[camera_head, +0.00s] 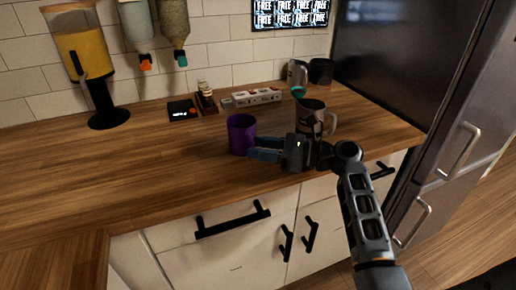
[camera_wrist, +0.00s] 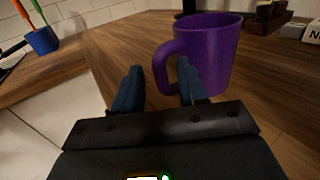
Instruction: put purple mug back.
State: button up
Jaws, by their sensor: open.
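The purple mug (camera_head: 241,134) stands upright on the wooden counter, left of my gripper. My gripper (camera_head: 250,149) reaches left over the counter toward it, with its blue fingers apart. In the wrist view the mug (camera_wrist: 207,48) is ahead and a little right, with its handle on the left side. The right finger of my gripper (camera_wrist: 158,88) overlaps the handle in the picture. The handle's lower part lies between the fingertips or just beyond them; I cannot tell whether it touches. The mug is not gripped.
A patterned mug (camera_head: 311,117) stands on the counter just behind my gripper. A juice dispenser (camera_head: 84,62), a black scale (camera_head: 182,110) and a white box (camera_head: 256,96) stand along the wall. A blue cup (camera_wrist: 41,40) shows at left in the wrist view.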

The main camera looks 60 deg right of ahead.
jog(key=v, duration=1.1)
jog(key=shift+b, duration=0.4)
